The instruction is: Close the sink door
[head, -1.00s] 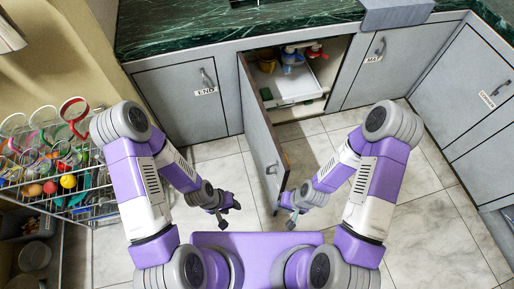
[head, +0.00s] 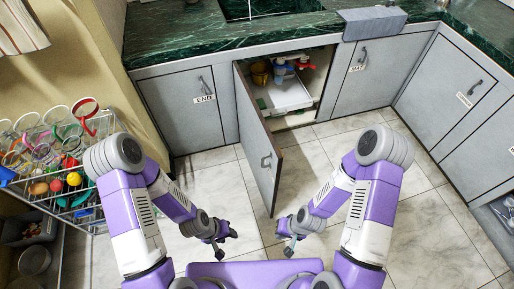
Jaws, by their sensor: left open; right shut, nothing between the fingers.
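The sink door (head: 258,142) is a grey cabinet door standing wide open, swung out toward me from its left edge. Its handle (head: 266,161) is on the free edge side. The open cabinet (head: 318,90) behind it shows a white tray or drawer (head: 287,97) with yellow, blue and red items. My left gripper (head: 226,246) is open and empty, left of the door and nearer to me. My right gripper (head: 284,244) is shut and empty, in front of the door's near end and apart from it.
A wire rack (head: 85,200) with colourful cups and food stands at the left. Closed cabinet doors flank the opening, one labelled END (head: 203,98). A green marble counter (head: 190,35) runs above. The tiled floor (head: 315,160) right of the door is clear.

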